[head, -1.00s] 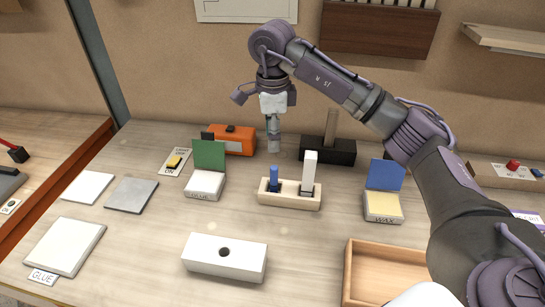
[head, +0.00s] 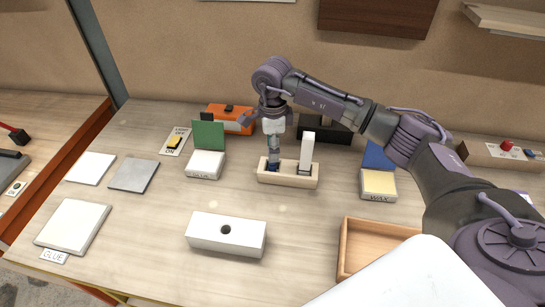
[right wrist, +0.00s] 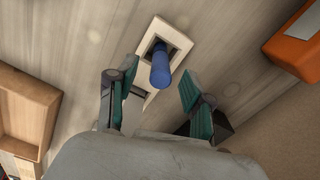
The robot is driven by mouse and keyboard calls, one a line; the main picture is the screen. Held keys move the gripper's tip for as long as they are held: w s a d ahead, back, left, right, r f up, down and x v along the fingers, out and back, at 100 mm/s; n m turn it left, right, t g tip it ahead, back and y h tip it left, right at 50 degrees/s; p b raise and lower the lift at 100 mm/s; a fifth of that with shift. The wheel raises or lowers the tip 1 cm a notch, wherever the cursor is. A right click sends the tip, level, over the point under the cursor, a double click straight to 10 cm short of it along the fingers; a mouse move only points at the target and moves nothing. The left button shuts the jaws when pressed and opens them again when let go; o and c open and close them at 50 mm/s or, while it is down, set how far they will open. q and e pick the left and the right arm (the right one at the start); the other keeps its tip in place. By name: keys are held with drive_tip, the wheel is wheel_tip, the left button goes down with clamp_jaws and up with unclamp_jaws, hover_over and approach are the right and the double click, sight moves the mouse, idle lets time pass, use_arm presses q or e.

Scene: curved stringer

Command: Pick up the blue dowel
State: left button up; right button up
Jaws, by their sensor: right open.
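The blue dowel (right wrist: 160,68) stands upright in a square hole of the pale wooden holder (head: 288,180). In the head view only its lower part (head: 271,167) shows, as my right gripper covers the rest. My right gripper (head: 272,155) points down right over the dowel. In the right wrist view my right gripper (right wrist: 155,95) is open, with its two teal-padded fingers apart on either side of the dowel and not visibly touching it. My left gripper is not in view.
A white upright piece (head: 307,150) stands in the same holder, just right of the dowel. A green-lidded box (head: 205,164), an orange device (head: 232,120) and a wax box (head: 378,185) are around it. A white block with a hole (head: 227,234) lies in front. The table between has free room.

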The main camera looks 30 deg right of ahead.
drive_tip(key=shift+f, duration=1.05)
clamp_jaws()
drive_tip(key=shift+r, duration=0.15)
